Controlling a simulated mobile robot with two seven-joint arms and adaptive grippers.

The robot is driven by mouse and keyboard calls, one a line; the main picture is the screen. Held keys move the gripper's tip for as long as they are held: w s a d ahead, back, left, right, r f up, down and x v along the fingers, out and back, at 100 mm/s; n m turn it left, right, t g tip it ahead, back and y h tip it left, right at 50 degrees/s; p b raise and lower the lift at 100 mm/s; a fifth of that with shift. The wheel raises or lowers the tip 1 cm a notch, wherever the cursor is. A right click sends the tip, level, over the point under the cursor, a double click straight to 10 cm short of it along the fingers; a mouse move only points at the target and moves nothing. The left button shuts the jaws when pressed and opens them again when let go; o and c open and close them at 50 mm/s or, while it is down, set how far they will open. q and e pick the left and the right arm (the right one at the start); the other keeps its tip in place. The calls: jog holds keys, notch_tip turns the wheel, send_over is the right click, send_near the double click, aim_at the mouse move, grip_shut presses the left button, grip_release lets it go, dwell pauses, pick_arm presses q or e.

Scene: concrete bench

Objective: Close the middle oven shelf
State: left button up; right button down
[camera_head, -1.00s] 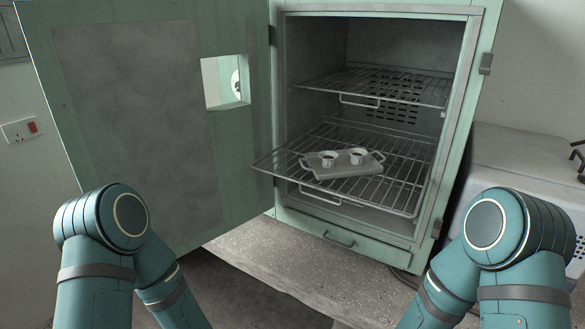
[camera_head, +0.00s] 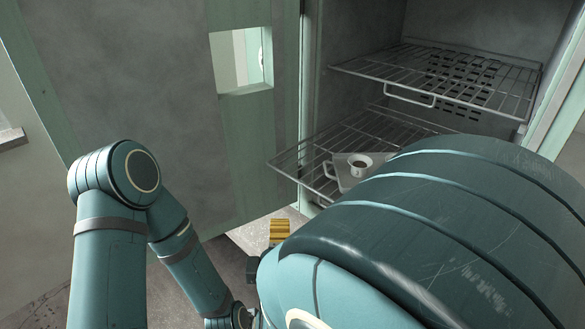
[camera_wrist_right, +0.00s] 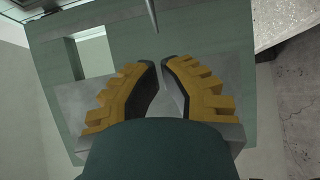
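The pulled-out wire shelf (camera_head: 300,160) juts from the oven in the head view, below another wire shelf (camera_head: 450,80). It carries a grey tray (camera_head: 343,175) with a white cup (camera_head: 361,164); my right arm hides much of both shelf and tray. A yellow finger of my right gripper (camera_head: 280,231) shows below the shelf's left front corner. My left gripper is out of view.
The green oven door (camera_head: 130,90) stands wide open on the left, with a small window (camera_head: 240,62). The speckled bench (camera_head: 262,236) shows below the oven. My left arm is at the lower left, in front of the door.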

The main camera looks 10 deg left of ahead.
aim_at(350, 145)
jog(key=w+r, duration=0.1)
jog(key=w, duration=1.2)
jog(key=shift+b, duration=0.35)
jog(key=shift+d, duration=0.2)
jog(key=w+d+b, duration=0.1)
jog(key=w+d, duration=0.3)
jog(key=w, duration=0.2)
jog(key=w+d+b, duration=0.2)
jog(key=w+d, duration=0.3)
jog(key=w, duration=0.1)
jog(key=w+d+b, duration=0.1)
jog(key=w+d, duration=0.3)
jog(key=w, duration=0.3)
jog(key=shift+d, duration=0.35)
jog(key=shift+w+d+b, duration=0.3)
jog(key=shift+w+d, duration=0.05)
jog(key=shift+w, duration=0.1)
